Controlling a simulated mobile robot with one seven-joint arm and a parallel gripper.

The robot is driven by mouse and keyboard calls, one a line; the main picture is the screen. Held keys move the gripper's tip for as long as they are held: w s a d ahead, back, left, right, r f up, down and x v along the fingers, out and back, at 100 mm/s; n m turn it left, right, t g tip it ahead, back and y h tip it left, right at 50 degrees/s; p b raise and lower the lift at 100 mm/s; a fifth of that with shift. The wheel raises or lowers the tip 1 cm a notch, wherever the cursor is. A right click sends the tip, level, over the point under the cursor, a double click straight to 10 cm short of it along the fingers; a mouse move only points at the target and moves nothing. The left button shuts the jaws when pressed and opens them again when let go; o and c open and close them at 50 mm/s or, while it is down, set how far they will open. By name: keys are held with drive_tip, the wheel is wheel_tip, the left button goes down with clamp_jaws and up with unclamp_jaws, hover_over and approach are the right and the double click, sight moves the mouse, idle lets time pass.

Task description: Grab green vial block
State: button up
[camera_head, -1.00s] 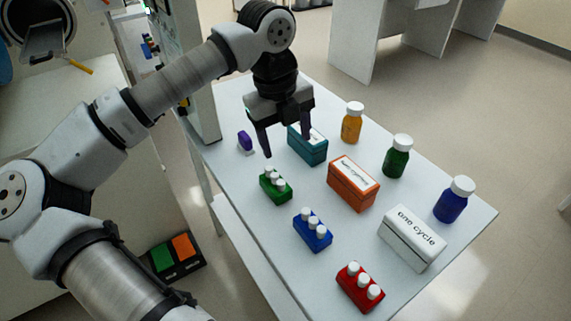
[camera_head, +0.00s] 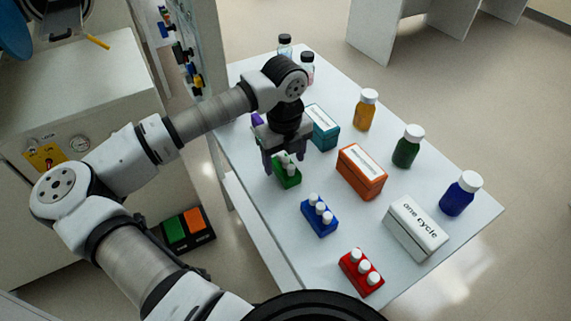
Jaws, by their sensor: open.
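The green vial block (camera_head: 288,178), a small green block with white-capped vials, stands on the white table near its left edge. My gripper (camera_head: 284,170) points down over it, with one finger at its left and the other at its right side. The fingers are open and the block sits between them in this view. I cannot tell whether the fingers touch it. The gripper hides the back part of the block.
A blue vial block (camera_head: 319,219) and a red one (camera_head: 361,275) stand nearer. Teal (camera_head: 323,129), orange (camera_head: 361,174) and white (camera_head: 415,230) boxes stand to the right. Orange (camera_head: 366,112), green (camera_head: 408,148) and blue (camera_head: 460,195) bottles line the far side.

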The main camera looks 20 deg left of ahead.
sight(286, 159)
drive_tip(key=shift+d+f+p, duration=0.1)
drive_tip(key=shift+f+p, duration=0.2)
drive_tip(key=shift+f, duration=1.25)
drive_tip(key=shift+c, duration=0.4)
drive_tip(key=c, duration=1.1)
drive_tip(key=shift+r, duration=0.1)
drive_tip(key=shift+c, duration=0.2)
